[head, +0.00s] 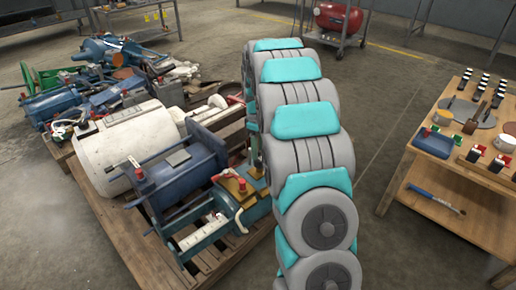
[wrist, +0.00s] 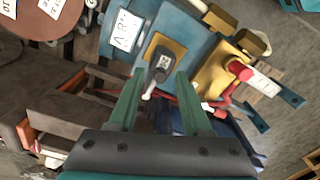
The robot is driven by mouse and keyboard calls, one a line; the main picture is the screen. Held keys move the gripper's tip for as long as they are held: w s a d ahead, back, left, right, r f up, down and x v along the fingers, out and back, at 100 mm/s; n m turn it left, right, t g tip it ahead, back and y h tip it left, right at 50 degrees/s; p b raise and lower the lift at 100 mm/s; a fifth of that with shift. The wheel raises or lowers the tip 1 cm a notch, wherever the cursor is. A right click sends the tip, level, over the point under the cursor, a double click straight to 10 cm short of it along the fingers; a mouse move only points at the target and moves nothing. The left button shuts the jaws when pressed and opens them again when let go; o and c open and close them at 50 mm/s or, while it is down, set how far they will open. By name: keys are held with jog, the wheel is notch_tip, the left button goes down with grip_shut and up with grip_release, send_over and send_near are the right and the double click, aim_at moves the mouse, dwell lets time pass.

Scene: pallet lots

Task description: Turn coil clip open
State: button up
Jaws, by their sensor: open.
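In the wrist view my gripper (wrist: 160,80) is open, its two green fingers apart. A dark grey clip-like lever (wrist: 161,62) with a small marking sits between and just beyond the fingertips, on a yellow plate (wrist: 178,50) fixed to a blue machine body (wrist: 200,38). I cannot tell whether the fingers touch it, or read its marking. Which part is the coil clip is not certain. To the right, a red-knobbed lever (wrist: 239,70) with a white tag stands on a yellow block (wrist: 232,82). In the head view the yellow-topped machine (head: 238,188) lies beside my arm, which hides my gripper.
A wooden pallet (head: 118,222) carries a white cylinder (head: 125,145) and a blue motor (head: 190,165) close by. More machine parts (head: 115,85) lie behind. A wooden table (head: 432,165) with small parts stands at right. Floor between is clear.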

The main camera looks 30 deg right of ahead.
grip_shut()
dwell(0.3)
jog(key=shift+a+m, duration=0.15)
jog(key=shift+m, duration=0.15)
jog(key=w+a+m+p, duration=0.3)
jog(key=a+m+p, duration=0.1)
jog(key=m, duration=1.3)
jog(key=shift+w+a, duration=0.15)
jog(key=shift+a, duration=0.45)
jog(key=shift+m, duration=0.3)
